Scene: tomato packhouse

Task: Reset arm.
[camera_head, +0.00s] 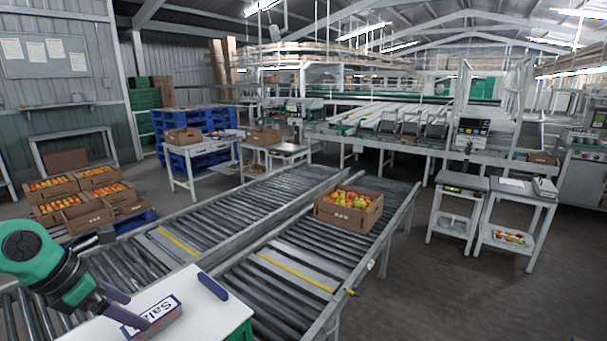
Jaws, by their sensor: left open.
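My left arm comes in from the lower left, and its left gripper (138,312) has dark purple fingers. The fingers are open and apart, beside or around the near end of a small box with a white label reading "Sala" (165,308). I cannot tell whether they touch it. The box sits at a white-topped table (215,315) at the bottom of the view.
Tomato cartons (60,187) stand at left. Small tables (520,188) stand at right, with open floor (480,290) in front.

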